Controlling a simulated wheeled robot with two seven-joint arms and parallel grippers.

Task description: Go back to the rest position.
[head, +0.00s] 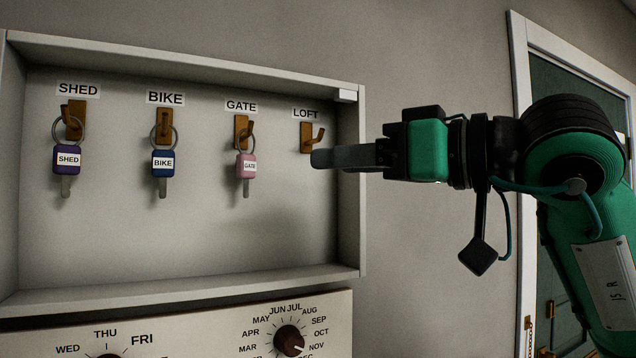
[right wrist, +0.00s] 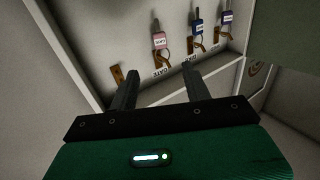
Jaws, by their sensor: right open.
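My right gripper (head: 322,158) reaches in from the right, its fingers in front of the right part of the key cabinet, just below and right of the LOFT hook (head: 312,138). In the right wrist view its two fingers (right wrist: 158,85) stand apart with nothing between them. The LOFT hook is bare. A purple SHED key (head: 67,160), a blue BIKE key (head: 163,163) and a pink GATE key (head: 246,166) hang by their rings from their hooks. The keys also show in the right wrist view, with the pink one (right wrist: 159,40) nearest. My left gripper is not in view.
The shallow cabinet has a raised white frame (head: 350,220) close to my right gripper's fingers. Below it is a panel with day and month dials (head: 290,341). A dark green door (head: 555,85) with a white frame stands at the right, behind my arm.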

